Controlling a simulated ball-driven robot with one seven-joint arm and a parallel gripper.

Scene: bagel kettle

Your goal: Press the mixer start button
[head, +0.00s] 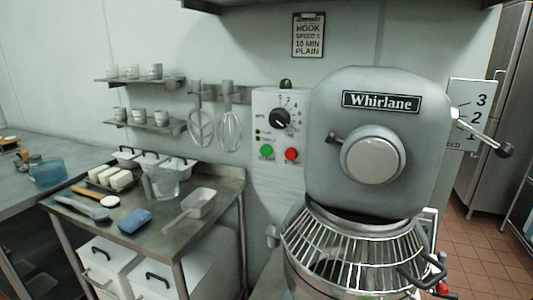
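The mixer (345,120), a large grey machine labelled "Whirlane", stands at centre right. Its white control panel (268,108) is on the left of the head. The panel carries a green button (267,152), low on the left, and a red button (291,155) beside it to the right. Both look uncovered; their labels are too small to read. A black dial (280,118) sits above them, and a green lamp (286,84) sits on top of the panel. The wire bowl guard (355,250) is below the head. My gripper is not in view.
Left of the mixer, a steel table (215,210) holds a scoop (195,203), a clear jug (164,183), a blue sponge (135,220) and butter-like blocks. Whisks (228,118) hang on the wall. A lever (485,132) sticks out right of the mixer head. Tiled floor shows at right.

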